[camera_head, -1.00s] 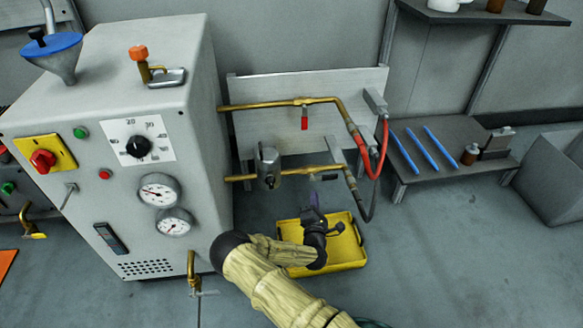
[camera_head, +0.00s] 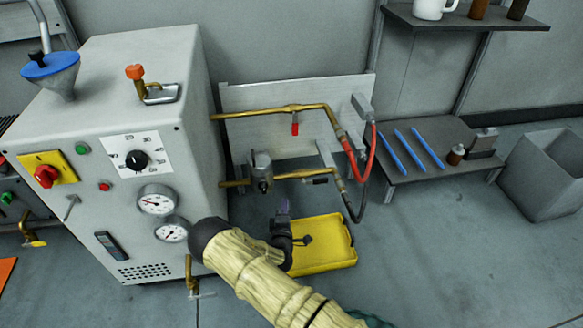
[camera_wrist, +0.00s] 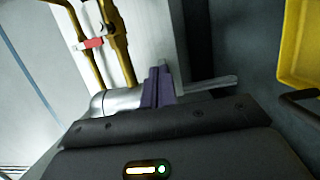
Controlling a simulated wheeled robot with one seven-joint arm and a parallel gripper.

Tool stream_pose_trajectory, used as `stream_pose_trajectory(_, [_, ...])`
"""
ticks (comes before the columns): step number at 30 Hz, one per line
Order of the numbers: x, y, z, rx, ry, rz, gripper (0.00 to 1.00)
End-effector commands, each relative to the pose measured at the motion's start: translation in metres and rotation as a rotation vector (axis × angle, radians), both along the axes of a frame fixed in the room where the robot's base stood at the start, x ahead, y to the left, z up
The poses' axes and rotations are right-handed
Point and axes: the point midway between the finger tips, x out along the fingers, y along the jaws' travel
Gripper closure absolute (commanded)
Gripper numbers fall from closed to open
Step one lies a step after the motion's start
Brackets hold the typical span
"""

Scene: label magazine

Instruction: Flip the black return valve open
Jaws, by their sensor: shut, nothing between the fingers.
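The black valve handle (camera_head: 317,180) shows in the head view just below the lower brass pipe (camera_head: 290,175), lying roughly along it. My gripper (camera_head: 284,207) is below and left of this handle, apart from it, with its purple fingers pointing up. In the wrist view the purple fingers (camera_wrist: 157,86) are shut and empty. They overlap a silver cylinder (camera_wrist: 110,102) and a grey bar (camera_wrist: 208,86) in the picture; I cannot tell whether they touch. I cannot make out the black handle clearly in the wrist view.
A red handle (camera_head: 295,124) hangs from the upper brass pipe (camera_head: 260,112). A grey metal fitting (camera_head: 262,170) sits on the lower pipe, left of the black handle. A yellow tray (camera_head: 330,258) lies below. Red (camera_head: 380,155) and dark hoses hang at the right. The machine cabinet (camera_head: 190,80) stands left.

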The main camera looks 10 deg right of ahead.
Motion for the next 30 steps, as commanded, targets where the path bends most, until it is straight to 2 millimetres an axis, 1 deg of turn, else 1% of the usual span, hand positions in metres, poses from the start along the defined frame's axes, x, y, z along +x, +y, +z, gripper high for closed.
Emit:
stream_pose_trajectory(1, [-0.009,0.004,0.004,-0.002,0.005,0.002,1.00])
stream_pose_trajectory(6, [-0.036,0.010,0.004,-0.003,0.004,0.003,1.00])
stream_pose_trajectory(17, [-0.084,0.022,0.003,-0.004,0.002,0.003,1.00])
stream_pose_trajectory(18, [-0.086,0.022,0.004,0.005,0.004,-0.003,1.00])
stream_pose_trajectory(21, [-0.079,0.019,0.010,0.062,0.031,-0.036,1.00])
stream_pose_trajectory(30, [-0.067,0.014,0.030,0.238,0.120,-0.127,1.00])
